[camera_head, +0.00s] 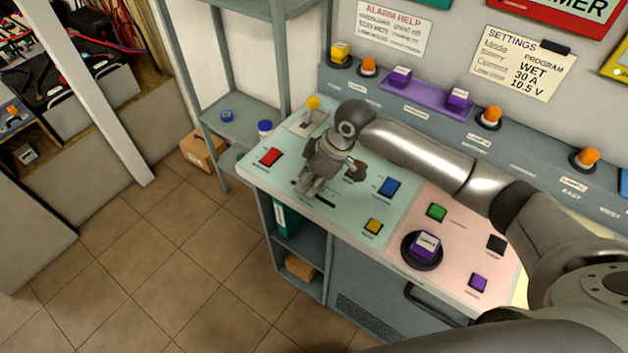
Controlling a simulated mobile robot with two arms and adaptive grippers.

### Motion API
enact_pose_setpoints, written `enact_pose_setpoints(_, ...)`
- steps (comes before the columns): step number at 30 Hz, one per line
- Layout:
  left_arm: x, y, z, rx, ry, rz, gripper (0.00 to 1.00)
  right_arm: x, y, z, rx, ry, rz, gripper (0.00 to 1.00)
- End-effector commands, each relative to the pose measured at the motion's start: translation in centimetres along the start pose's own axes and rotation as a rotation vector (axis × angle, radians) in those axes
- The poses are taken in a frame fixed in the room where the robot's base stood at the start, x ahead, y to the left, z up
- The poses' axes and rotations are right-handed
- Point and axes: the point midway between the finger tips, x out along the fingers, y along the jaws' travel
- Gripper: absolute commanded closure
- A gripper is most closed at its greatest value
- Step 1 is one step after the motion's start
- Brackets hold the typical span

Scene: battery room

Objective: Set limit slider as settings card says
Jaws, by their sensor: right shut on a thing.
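The settings card (520,62) hangs on the wall at the upper right. It reads PROGRAM, WET, 30 A and 10.5 V beside small row labels. My right gripper (309,188) points down onto the light green part of the console, left of its middle. It is shut on the limit slider's knob, which its fingers hide. A dark slider slot (325,201) shows just right of the fingertips. The slider's scale marks are too small or covered to read. My left gripper is not in view.
A red button (270,157) lies left of the gripper; a blue button (389,187) and a yellow button (373,227) lie right. A yellow-knobbed lever (312,103) stands behind. My right arm crosses the console's right side. The tiled floor (170,260) at left is clear.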

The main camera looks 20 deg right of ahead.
Motion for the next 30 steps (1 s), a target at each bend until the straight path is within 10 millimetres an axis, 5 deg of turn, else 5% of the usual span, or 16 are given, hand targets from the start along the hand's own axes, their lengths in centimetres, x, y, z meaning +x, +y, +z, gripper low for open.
enact_pose_setpoints(3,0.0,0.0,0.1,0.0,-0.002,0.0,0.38,0.0,0.0,0.1,-0.001,-0.001,0.0,1.0)
enact_pose_setpoints(4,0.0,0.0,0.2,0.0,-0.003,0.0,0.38,0.0,0.0,0.1,-0.001,-0.001,0.0,0.73)
enact_pose_setpoints(9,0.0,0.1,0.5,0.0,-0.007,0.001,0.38,0.0,0.0,0.1,-0.001,-0.001,0.001,0.53)
enact_pose_setpoints(20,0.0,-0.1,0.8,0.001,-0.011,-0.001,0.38,-0.4,0.0,0.1,-0.001,0.0,0.001,0.53)
enact_pose_setpoints(30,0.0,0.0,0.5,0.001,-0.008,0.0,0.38,-6.5,0.1,0.0,-0.003,0.0,0.004,0.53)
